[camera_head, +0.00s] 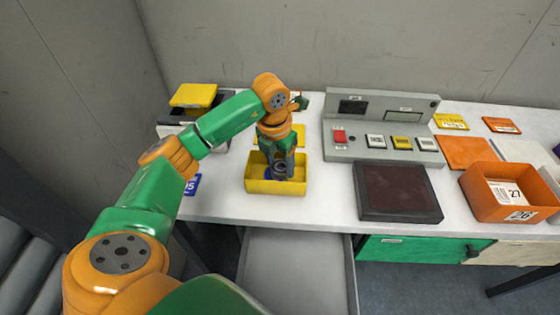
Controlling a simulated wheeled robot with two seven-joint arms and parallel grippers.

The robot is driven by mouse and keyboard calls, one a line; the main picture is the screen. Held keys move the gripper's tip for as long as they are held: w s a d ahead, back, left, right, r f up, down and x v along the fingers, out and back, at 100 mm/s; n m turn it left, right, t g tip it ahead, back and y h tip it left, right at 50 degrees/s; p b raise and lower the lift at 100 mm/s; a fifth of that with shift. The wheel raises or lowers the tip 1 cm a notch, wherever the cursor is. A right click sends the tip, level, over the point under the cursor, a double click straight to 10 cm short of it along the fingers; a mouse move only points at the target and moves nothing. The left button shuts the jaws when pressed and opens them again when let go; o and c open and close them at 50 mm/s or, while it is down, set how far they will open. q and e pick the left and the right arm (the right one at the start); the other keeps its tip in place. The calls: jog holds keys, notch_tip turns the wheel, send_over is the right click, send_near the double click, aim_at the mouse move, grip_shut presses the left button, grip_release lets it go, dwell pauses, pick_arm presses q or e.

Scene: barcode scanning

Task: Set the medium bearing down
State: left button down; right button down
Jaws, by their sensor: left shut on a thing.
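My left gripper (282,172) points down into a yellow bin (275,188) on the white table. It is shut on a dark round bearing (280,171), only partly visible between the fingers and the bin walls. I cannot tell whether the bearing touches the bin floor. My right gripper is not in view.
A grey control panel (372,155) with several buttons stands at the back. A dark flat pad (397,190) lies in front of it. An orange bin (508,192) with a white label is at the right. An open grey drawer (295,265) sits below the table edge. A yellow-lidded box (193,96) is at the back left.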

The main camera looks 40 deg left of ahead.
aim_at(276, 171)
pick_arm(q)
jog(key=shift+f+b, duration=0.5)
jog(key=shift+f, duration=0.05)
jog(key=shift+c, duration=0.6)
grip_release()
jog(key=shift+r+p, duration=0.35)
jog(key=shift+r, duration=0.05)
notch_tip(276, 171, up, 12)
jog(key=s+p, duration=0.1)
jog(key=p, duration=0.1)
jog(key=shift+s+r, duration=0.2)
jog(key=shift+s, duration=0.05)
